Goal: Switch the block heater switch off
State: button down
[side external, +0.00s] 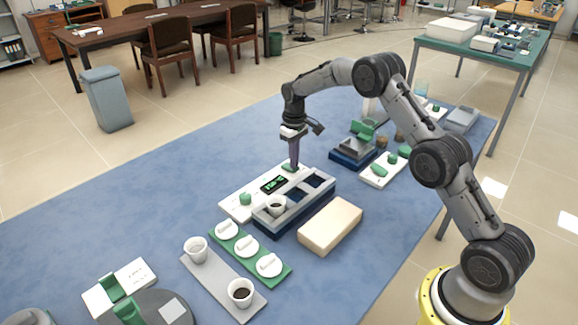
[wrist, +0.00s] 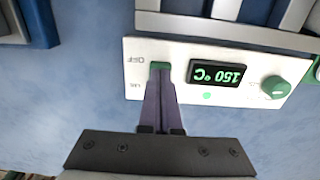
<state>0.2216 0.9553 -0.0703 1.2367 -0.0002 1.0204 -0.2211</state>
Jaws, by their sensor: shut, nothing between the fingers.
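The block heater (side external: 262,218) is a blue-grey block with dark wells. Its white control panel (side external: 236,205) runs along its far-left side and also shows in the wrist view (wrist: 140,88). The panel has a lit display (wrist: 217,74) reading 150 °C, upside down here, and a round green knob (wrist: 275,87). The green block heater switch (wrist: 159,65) is beside the "OFF" lettering; my fingertips partly cover it. My gripper (wrist: 158,74) is shut and empty, pointing down, with its tips at the switch. I cannot tell whether they touch it. In the side view my gripper (side external: 294,167) is over the panel's far end.
A cup (side external: 276,205) with dark contents sits in the heater. A beige block (side external: 331,226) lies to the right. A green rack (side external: 283,275) with white lids and a grey tray (side external: 207,278) with cups lie in front. Blue table (side external: 130,208) is clear at left.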

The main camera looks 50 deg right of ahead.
jog(key=shift+f, duration=0.35)
jog(key=shift+r, duration=3.55)
